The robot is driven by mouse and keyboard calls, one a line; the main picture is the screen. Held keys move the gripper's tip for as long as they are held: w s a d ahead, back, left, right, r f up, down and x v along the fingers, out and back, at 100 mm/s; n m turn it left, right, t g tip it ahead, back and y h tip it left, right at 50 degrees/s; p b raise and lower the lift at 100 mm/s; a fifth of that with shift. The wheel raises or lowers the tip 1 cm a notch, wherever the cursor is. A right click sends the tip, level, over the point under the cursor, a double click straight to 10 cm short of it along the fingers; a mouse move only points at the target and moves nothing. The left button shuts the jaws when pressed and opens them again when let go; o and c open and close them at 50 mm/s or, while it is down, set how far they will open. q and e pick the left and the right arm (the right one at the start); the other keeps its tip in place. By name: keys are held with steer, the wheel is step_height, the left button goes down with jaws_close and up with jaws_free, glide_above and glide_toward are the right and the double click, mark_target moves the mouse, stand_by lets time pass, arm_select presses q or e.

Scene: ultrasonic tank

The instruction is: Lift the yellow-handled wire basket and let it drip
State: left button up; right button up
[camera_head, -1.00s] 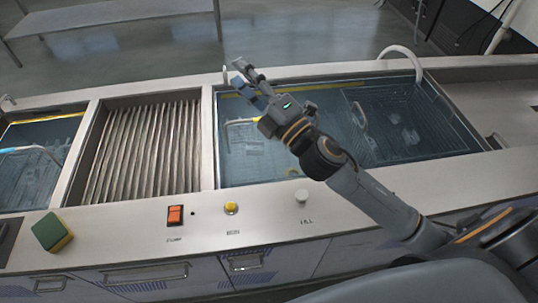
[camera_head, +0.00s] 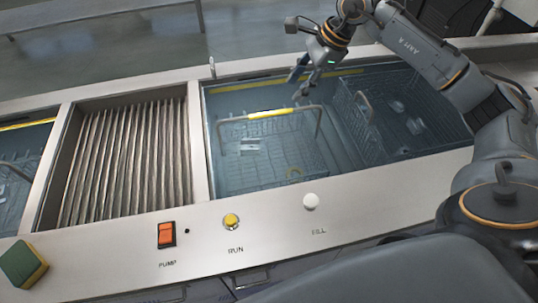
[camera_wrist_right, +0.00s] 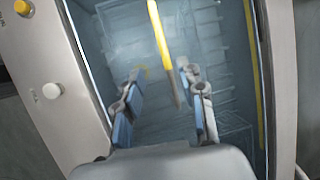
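The wire basket (camera_head: 265,160) with a yellow handle grip (camera_head: 270,113) sits in the water of the middle tank. Its handle stands up as a wire arch above the mesh. My right gripper (camera_head: 299,83) points down over the tank, near the right end of the handle and toward the back wall. In the right wrist view, its blue-padded fingers (camera_wrist_right: 160,73) are apart and empty. There the yellow grip (camera_wrist_right: 158,35) lies just beyond the fingertips, roughly in line with the gap. Whether they touch it cannot be told. My left gripper is out of view.
A second wire basket (camera_head: 365,105) is in the tank's right part. A ribbed drain section (camera_head: 125,150) lies left, with another tank (camera_head: 20,155) beyond it. The front panel carries an orange pump switch (camera_head: 166,235), yellow run button (camera_head: 231,220) and white fill knob (camera_head: 310,201). A sponge (camera_head: 22,264) lies front left.

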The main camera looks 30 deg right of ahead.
mark_target(273, 112)
steer(key=p+x, duration=0.1)
steer(key=x, duration=0.6)
steer(key=shift+w+a+f, duration=0.15)
steer(key=shift+a+f, duration=0.1)
steer(key=shift+f, duration=0.05)
steer(key=p+x, duration=0.1)
steer(key=x, duration=0.1)
steer(key=p+x, duration=0.1)
steer(key=x, duration=0.1)
steer(key=shift+w+a, duration=0.2)
steer(key=shift+w, duration=0.05)
steer(key=shift+w+a+f, duration=0.1)
steer(key=shift+w+f, duration=0.05)
steer(key=shift+f, duration=0.35)
jaws_close()
steer(key=shift+w+r, duration=0.1)
steer(key=shift+r, duration=0.1)
